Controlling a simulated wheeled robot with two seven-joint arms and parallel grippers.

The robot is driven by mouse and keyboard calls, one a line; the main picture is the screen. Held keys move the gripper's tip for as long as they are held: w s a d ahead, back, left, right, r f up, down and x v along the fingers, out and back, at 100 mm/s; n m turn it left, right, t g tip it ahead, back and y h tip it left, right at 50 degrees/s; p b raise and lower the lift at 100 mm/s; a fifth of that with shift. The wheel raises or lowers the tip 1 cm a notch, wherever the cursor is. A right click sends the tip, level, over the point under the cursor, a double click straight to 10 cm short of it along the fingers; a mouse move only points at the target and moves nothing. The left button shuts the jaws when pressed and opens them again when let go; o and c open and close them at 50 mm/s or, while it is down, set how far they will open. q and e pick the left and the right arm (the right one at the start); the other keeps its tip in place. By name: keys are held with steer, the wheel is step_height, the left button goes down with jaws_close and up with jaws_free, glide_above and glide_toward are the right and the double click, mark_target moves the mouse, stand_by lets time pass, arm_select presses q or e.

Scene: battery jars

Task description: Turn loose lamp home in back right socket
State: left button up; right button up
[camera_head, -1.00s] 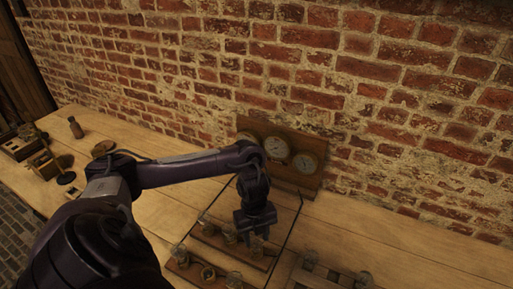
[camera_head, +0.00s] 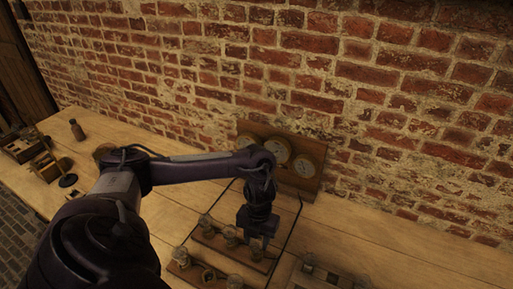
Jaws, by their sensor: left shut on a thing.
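My left gripper (camera_head: 257,238) points down over the right end of the back wooden strip (camera_head: 216,240). It is shut on a small glass lamp (camera_head: 256,252), whose lower part shows just below the fingers, at the strip's back right place. Whether the lamp is fully seated cannot be told. Other glass lamps stand on the strip, one at its left end (camera_head: 206,223) and one in the middle (camera_head: 231,236). A front strip (camera_head: 212,284) holds more glass pieces, one at its left (camera_head: 181,256) and one at its right (camera_head: 234,282). My right gripper is not in view.
A wooden board with round dials (camera_head: 305,166) stands against the brick wall behind my gripper. A thin dark frame (camera_head: 291,225) surrounds the strips. A wooden tray (camera_head: 310,279) with glass jars (camera_head: 362,280) lies at the front right. The bench (camera_head: 400,260) is clear farther right.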

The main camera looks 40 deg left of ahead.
arm_select(q)
steer(key=m, duration=0.3)
steer(key=shift+m+y, duration=0.3)
steer(key=o, duration=1.2)
steer(key=shift+w+r+p, duration=0.15)
steer(key=shift+r+p, duration=0.4)
steer(key=shift+r, duration=0.75)
steer(key=shift+w+r+p, duration=0.2)
steer(key=shift+r+p, duration=0.35)
steer(key=shift+r, duration=0.75)
steer(key=shift+w+r+p, duration=0.15)
steer(key=shift+r+p, duration=0.4)
steer(key=shift+r, duration=0.75)
